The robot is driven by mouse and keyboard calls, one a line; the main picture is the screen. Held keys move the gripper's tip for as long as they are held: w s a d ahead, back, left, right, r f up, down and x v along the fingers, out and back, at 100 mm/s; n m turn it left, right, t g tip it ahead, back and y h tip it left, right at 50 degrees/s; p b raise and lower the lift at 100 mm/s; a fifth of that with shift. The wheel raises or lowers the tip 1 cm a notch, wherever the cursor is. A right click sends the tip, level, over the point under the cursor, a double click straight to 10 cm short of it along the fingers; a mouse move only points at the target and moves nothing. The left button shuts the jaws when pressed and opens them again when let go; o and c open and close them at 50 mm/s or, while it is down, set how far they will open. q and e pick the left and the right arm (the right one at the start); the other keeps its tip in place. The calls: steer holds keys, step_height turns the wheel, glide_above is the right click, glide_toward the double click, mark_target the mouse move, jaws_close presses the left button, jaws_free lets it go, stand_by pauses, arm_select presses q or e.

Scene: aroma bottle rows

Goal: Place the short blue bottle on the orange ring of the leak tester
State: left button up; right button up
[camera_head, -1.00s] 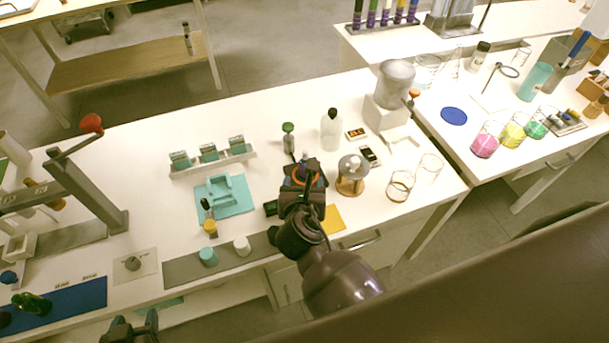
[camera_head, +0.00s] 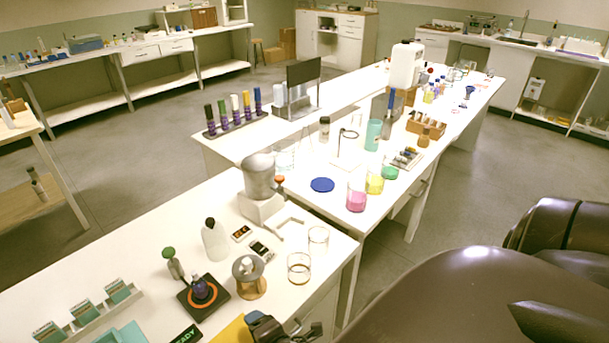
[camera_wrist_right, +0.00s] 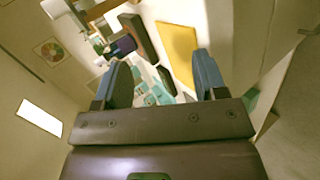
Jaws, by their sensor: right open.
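The short blue bottle (camera_head: 201,287) stands upright inside the orange ring (camera_head: 214,303) on the black square plate of the leak tester (camera_head: 222,291). A small dark display (camera_head: 187,335) with green letters lies just in front of it, cut by the frame edge. My right gripper (camera_head: 289,329) is at the bottom of the head view, to the right of the tester and apart from the bottle. The right wrist view shows its two blue fingers (camera_wrist_right: 164,82) spread with nothing between them, and the bottle (camera_wrist_right: 123,46) beyond them. My left gripper is not in view.
A green-topped bottle (camera_head: 173,264) stands close behind the tester. A round grey-topped stand (camera_head: 250,279) is to its right, with glass beakers (camera_head: 299,268) beyond. A white bottle (camera_head: 215,241) stands behind. A yellow sheet (camera_head: 234,332) lies between tester and gripper.

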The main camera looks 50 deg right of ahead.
steer(key=s+d+m+y, duration=0.1)
steer(key=s+d+m, duration=0.5)
steer(key=m, duration=0.8)
steer(key=shift+s+d+f+m, duration=0.35)
steer(key=shift+s+d+m, duration=0.05)
steer(key=shift+s, duration=0.3)
